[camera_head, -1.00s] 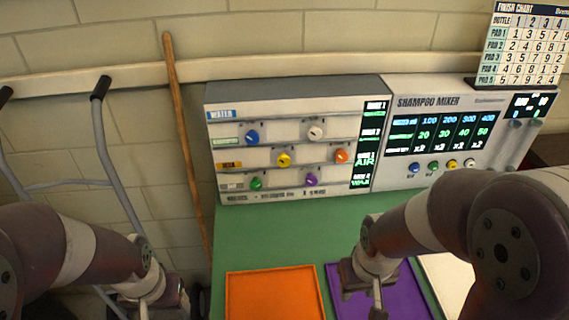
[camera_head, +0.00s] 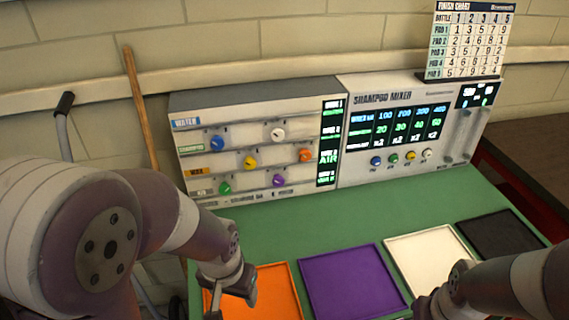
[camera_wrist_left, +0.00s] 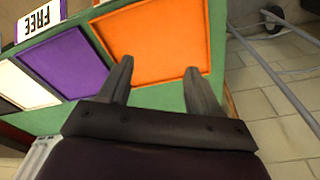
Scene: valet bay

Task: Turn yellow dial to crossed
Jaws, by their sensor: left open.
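The yellow dial (camera_head: 249,162) sits on the middle row of the grey control panel (camera_head: 215,108), beside an orange-labelled strip. The panel stands at the back of the green table. The dial's marks are too small to read. My left gripper (camera_head: 232,302) is low over the orange tray, in front of and below the panel, well apart from the dial. In the left wrist view the left gripper (camera_wrist_left: 158,82) is open and empty, its fingers over the near edge of the orange tray. My right arm shows at the lower right; its gripper (camera_head: 425,306) is mostly cut off.
Blue, white, orange, green and purple dials (camera_head: 279,180) surround the yellow one. The shampoo mixer (camera_head: 400,130) stands right of the panel. Orange (camera_head: 275,290), purple (camera_head: 350,280), white (camera_head: 430,256) and black (camera_head: 500,235) trays lie on the table. Green table (camera_head: 300,222) is clear before the panel.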

